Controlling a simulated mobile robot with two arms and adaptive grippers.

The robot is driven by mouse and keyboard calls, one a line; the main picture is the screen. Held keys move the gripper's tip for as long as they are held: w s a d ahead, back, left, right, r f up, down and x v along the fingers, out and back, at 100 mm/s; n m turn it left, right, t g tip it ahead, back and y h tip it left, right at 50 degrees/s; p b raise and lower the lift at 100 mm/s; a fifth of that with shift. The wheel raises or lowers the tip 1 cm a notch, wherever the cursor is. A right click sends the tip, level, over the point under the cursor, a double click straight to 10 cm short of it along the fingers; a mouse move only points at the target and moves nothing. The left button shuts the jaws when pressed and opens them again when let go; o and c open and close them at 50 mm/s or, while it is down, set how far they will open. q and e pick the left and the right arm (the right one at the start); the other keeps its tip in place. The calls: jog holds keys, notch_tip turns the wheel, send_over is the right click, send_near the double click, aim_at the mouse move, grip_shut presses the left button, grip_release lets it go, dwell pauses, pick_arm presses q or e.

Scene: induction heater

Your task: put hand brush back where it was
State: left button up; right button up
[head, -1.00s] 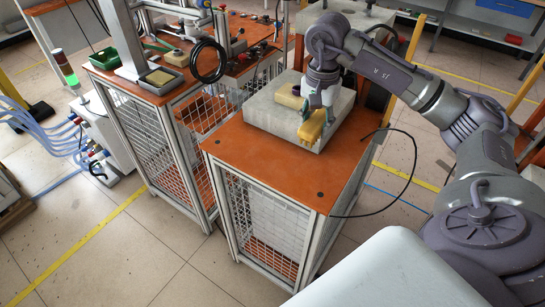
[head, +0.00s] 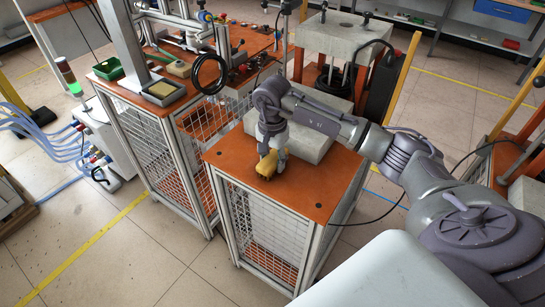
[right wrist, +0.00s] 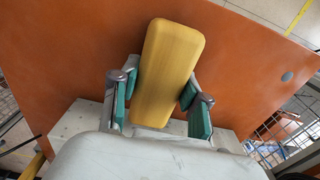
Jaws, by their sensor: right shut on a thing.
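The hand brush (head: 266,167) has a yellow block-shaped body. My right gripper (head: 272,160) is shut on it, over the orange tabletop (head: 290,199) in front of the grey block (head: 308,147). In the right wrist view the brush (right wrist: 168,70) sits lengthwise between the green finger pads of the right gripper (right wrist: 160,92). The orange top lies behind it. I cannot tell whether the brush touches the tabletop. The underside of the brush is hidden. My left gripper is not in view.
The front of the orange tabletop is clear. A second bench on the left carries a green bin (head: 107,69), a grey tray (head: 162,90) and a coiled black cable (head: 209,75). A concrete block on a press frame (head: 342,36) stands behind. My right arm hides part of the grey block.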

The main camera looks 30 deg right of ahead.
aim_at(273, 157)
jog(key=shift+f, duration=0.1)
jog(key=o, duration=1.1)
jog(key=shift+r, duration=0.65)
notch_tip(273, 157, up, 11)
jog(key=b, duration=0.2)
